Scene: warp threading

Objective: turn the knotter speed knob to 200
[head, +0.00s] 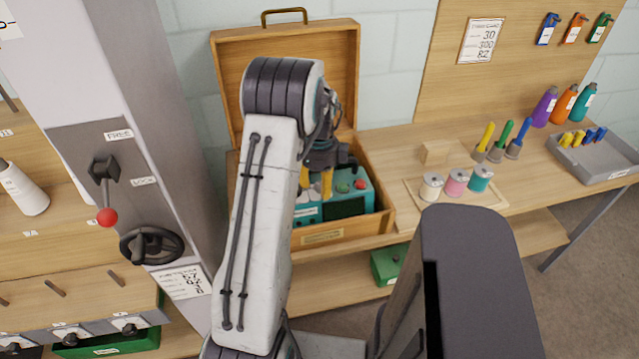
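The teal knotter (355,203) sits inside an open wooden case (318,240) on the bench, behind my arm. A red button (360,184) and a small green one (342,187) show on its right part. My gripper (316,190) points down over the knotter's left part. Its yellow fingertips show a little apart, partly behind my forearm. The speed knob and its scale cannot be made out; my arm and gripper cover that part. Whether the fingers touch or hold anything is hidden.
The raised case lid (340,75) stands behind my arm. A grey panel with a red-tipped lever (107,216) and a black handwheel (152,245) is at left. Thread spools (456,182), colored tools (502,145), bottles (563,104) and a grey tray (600,170) stand at right.

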